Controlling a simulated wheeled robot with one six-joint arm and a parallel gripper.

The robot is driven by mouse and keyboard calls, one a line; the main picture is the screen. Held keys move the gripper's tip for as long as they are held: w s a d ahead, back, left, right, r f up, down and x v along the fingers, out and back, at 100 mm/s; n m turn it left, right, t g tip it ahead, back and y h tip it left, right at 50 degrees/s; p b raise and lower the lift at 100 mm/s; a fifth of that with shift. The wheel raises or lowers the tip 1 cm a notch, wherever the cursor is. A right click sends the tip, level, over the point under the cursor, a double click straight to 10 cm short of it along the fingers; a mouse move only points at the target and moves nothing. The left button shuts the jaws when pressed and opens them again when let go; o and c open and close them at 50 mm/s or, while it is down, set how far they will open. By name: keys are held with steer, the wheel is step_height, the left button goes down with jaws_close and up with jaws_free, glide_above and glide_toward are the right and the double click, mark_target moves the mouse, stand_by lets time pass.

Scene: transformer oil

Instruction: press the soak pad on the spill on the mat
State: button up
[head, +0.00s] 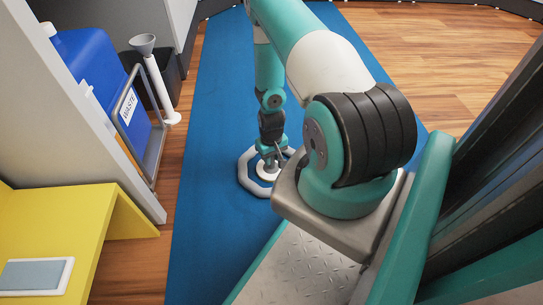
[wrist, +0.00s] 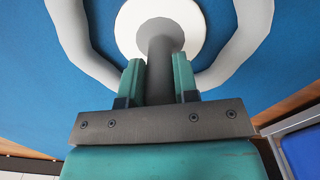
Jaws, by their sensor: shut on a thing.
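My gripper (wrist: 158,78) is shut on the dark grey handle of the soak pad (wrist: 194,28), a round white disc below the fingers. In the head view my gripper (head: 269,153) points down at the blue mat (head: 215,110). The pad (head: 266,174) shows there as a pale disc inside a whitish ring (head: 243,174) that lies on the mat. The ring also shows on both sides of the pad in the wrist view (wrist: 75,38). I see no spill; the pad and arm hide part of the mat inside the ring. Whether the pad touches the mat, I cannot tell.
A yellow bench (head: 70,225) with a grey-topped flat panel (head: 36,276) is at lower left. Mat left of the ring is clear.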

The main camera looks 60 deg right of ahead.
step_height(320, 180, up, 7)
steer(key=p, duration=0.6)
steer(key=shift+p, duration=0.4)
step_height(320, 180, up, 5)
steer(key=p, duration=0.4)
steer(key=shift+p, duration=0.35)
stand_by(0.6)
